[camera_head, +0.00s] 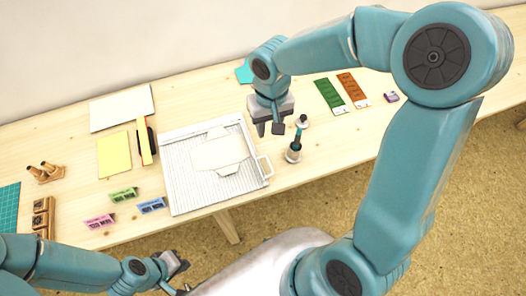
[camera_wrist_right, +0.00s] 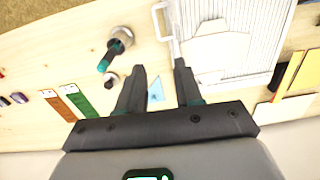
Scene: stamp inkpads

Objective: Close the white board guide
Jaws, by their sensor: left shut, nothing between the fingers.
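The white board (camera_head: 180,195) with a lined face lies on the table, and a pale cut paper shape (camera_head: 218,155) lies on it. Its guide is a white bar along the right edge with a loop handle (camera_head: 265,168). In the right wrist view the board (camera_wrist_right: 262,25) is at upper right, with the handle (camera_wrist_right: 158,22) at top centre. My right gripper (camera_head: 270,130) points down above the table, beyond the board's far right corner, open and empty. Its fingers are apart in the wrist view (camera_wrist_right: 159,66). My left gripper (camera_head: 176,265) is shut and empty, in front of the table edge.
A dark-handled tool (camera_head: 294,152) stands close to the handle's right. Green (camera_head: 329,96) and brown (camera_head: 352,89) strips lie further right. Bare table shows around the tool.

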